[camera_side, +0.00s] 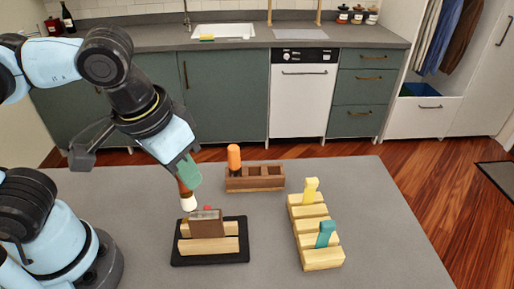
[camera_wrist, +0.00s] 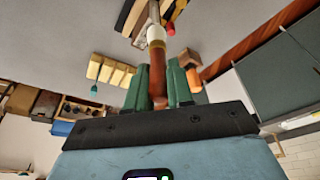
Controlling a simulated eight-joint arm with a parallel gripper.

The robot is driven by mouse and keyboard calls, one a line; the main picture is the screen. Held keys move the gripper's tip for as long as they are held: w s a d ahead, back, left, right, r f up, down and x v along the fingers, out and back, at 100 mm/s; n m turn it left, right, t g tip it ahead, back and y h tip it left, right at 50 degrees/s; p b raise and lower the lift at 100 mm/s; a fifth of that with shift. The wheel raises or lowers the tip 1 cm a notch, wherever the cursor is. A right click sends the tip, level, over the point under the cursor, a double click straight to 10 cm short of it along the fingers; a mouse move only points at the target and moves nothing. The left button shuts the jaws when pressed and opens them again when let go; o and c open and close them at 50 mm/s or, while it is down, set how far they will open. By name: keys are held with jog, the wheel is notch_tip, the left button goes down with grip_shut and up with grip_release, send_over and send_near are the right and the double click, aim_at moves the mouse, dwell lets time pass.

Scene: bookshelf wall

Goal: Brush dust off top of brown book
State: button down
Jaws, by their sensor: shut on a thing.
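My gripper (camera_side: 187,172) has green fingers shut on a brush (camera_side: 187,200) with a brown handle and white end. The handle also shows between the fingers in the wrist view (camera_wrist: 158,72). The brown book (camera_side: 206,227) stands upright between pale wooden slats on a black tray (camera_side: 238,255). Its top edge looks greyish, like dust (camera_side: 206,214). The brush points down and is just left of the book's top in the side view. I cannot tell whether it touches the book. The brush tip partly hides the book in the wrist view.
A small red thing (camera_side: 207,208) sits behind the book. A brown compartment box (camera_side: 255,184) holds an orange-topped piece (camera_side: 234,156). A pale slatted rack (camera_side: 322,259) at right holds a yellow piece (camera_side: 311,188) and a teal piece (camera_side: 325,233). The grey table is otherwise clear.

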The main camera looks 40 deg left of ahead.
jog(key=shift+f, duration=1)
dwell(0.6)
jog(key=shift+w+d+r, duration=0.1)
jog(key=shift+w+d, duration=1.5)
jog(key=shift+w, duration=0.05)
jog(key=shift+s+a, duration=1.6)
jog(key=shift+s, duration=0.05)
jog(key=shift+w+d+f, duration=0.1)
jog(key=shift+w+d, duration=0.55)
jog(key=shift+d, duration=0.35)
jog(key=shift+w+d+f, duration=0.1)
jog(key=shift+w+d, duration=0.55)
jog(key=shift+d, duration=0.35)
jog(key=shift+s+a+r, duration=0.1)
jog(key=shift+s+a, duration=1.55)
jog(key=shift+w+d, duration=1.6)
jog(key=shift+w, duration=0.05)
jog(key=shift+s+a, duration=1.5)
jog(key=shift+a, duration=0.3)
jog(key=shift+w+d, duration=1.65)
jog(key=shift+w, duration=0.05)
